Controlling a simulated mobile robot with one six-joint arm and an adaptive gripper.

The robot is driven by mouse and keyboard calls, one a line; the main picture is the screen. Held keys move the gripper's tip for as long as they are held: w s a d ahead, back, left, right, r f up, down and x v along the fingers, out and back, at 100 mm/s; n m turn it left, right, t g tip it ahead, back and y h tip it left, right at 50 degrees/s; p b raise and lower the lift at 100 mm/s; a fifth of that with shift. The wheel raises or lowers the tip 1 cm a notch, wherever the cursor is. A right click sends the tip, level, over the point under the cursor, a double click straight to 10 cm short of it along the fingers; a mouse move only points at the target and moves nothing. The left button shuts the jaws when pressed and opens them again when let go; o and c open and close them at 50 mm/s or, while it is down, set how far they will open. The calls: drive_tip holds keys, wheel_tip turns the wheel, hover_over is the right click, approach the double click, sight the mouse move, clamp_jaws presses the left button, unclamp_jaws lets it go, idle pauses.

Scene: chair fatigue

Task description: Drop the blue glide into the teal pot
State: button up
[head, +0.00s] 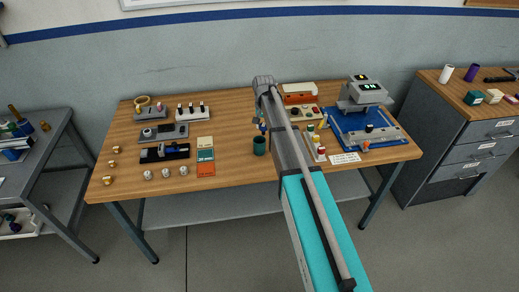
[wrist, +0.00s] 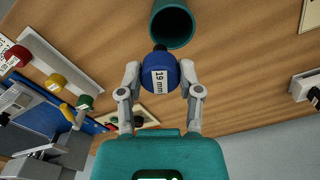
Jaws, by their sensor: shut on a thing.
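My gripper (wrist: 160,90) is shut on the blue glide (wrist: 160,74), which has a white label reading "19 mm" and a dark tip. The glide is held between the two fingers. The teal pot (wrist: 173,25) stands open on the wooden table, just beyond the glide's tip in the wrist view. Its inside looks dark and no contents show. In the head view the teal pot (head: 259,146) stands left of my arm, near the table's middle. My gripper (head: 262,124) shows small there, just behind and above the pot, partly hidden by my arm.
A rack with red, yellow and green capped pieces (head: 317,142) stands right of my arm. A blue-based machine (head: 365,125) is farther right. Several small fixtures and pale glides (head: 165,173) are on the left. The wood around the pot is mostly clear.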

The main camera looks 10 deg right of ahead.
drive_tip(key=shift+f, duration=0.1)
drive_tip(key=o, duration=1.1)
drive_tip(key=shift+o, duration=0.2)
drive_tip(key=shift+r, duration=0.2)
